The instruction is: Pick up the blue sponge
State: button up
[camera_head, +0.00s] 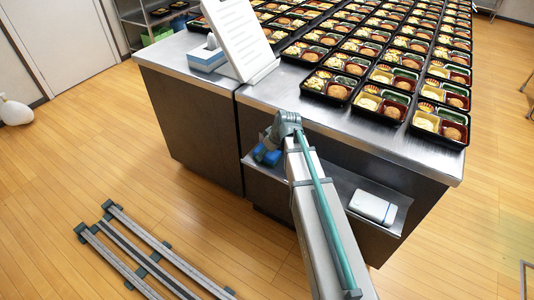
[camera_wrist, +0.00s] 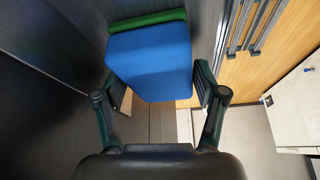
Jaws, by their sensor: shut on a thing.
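The blue sponge (camera_wrist: 150,58) has a green layer along its far edge in the wrist view. It sits between the two fingers of my gripper (camera_wrist: 160,84), which are shut on its sides. In the head view the blue sponge (camera_head: 268,157) is partly hidden by my gripper (camera_head: 266,150). There the gripper is at the front of the steel counter, by the left end of the low shelf. I cannot tell whether the sponge touches the shelf.
The low shelf (camera_head: 336,184) carries a white box (camera_head: 373,208) to the right. Bento trays (camera_head: 331,86) cover much of the counter (camera_head: 300,101). A white stand (camera_head: 236,40) and a blue-and-white box (camera_head: 207,58) are at its left.

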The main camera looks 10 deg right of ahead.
jog(key=shift+r, duration=0.7)
jog(key=s+r, duration=0.4)
jog(key=r, duration=0.2)
jog(key=shift+s+a+r, duration=0.2)
jog(key=shift+s+r, duration=0.1)
jog(key=shift+s, duration=0.05)
jog(key=s+r, duration=0.1)
jog(key=s, duration=0.2)
jog(key=s+r, duration=0.2)
jog(key=s, duration=0.1)
jog(key=s+a+r, duration=0.1)
jog(key=s, duration=0.2)
jog(key=shift+s+r, duration=0.15)
jog(key=shift+r, duration=0.2)
